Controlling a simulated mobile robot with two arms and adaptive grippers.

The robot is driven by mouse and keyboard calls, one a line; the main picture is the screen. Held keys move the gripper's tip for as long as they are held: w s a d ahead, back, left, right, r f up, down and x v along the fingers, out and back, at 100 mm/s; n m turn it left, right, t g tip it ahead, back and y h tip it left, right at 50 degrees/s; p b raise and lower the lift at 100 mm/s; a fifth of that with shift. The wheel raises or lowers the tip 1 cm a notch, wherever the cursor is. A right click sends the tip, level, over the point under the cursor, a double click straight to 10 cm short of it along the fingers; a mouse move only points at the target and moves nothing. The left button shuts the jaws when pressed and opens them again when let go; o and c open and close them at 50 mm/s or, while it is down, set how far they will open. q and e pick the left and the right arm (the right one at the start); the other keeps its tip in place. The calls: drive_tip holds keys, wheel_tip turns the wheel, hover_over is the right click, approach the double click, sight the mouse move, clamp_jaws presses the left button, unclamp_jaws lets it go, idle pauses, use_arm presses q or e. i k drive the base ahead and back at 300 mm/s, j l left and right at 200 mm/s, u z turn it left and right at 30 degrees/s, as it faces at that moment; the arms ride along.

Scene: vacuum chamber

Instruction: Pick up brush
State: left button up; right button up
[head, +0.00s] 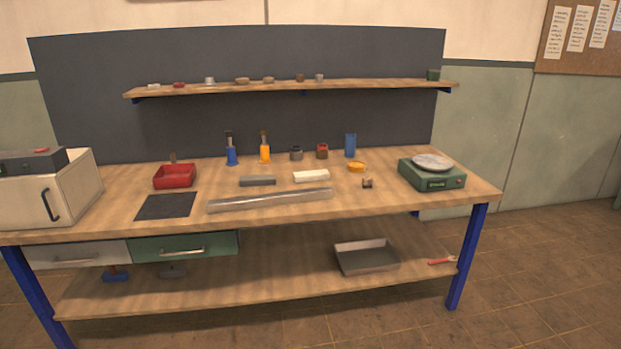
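No object is clear enough for me to name it as the brush with certainty. A blue upright item (231,155) and an orange upright item (264,152), each with a narrow dark upper part, stand at the back of the workbench top (400,206). A small brown and dark item (367,183) sits near the right middle of the top. A thin red-handled item (441,261) lies at the right of the lower shelf (300,280). Neither of my grippers is in view.
The bench also holds a red tray (175,177), a long metal bar (270,201), a white block (311,176), a green scale (432,175) and a cream box (45,195). A grey tray (366,258) sits below. Floor at right is clear.

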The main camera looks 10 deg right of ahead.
sight(367, 182)
drive_tip(key=i+l, duration=0.15)
drive_tip(key=i, duration=0.25)
drive_tip(key=i+l, duration=0.2)
drive_tip(key=i, duration=0.2)
drive_tip(key=i+l, duration=0.15)
drive_tip(key=i, duration=0.25)
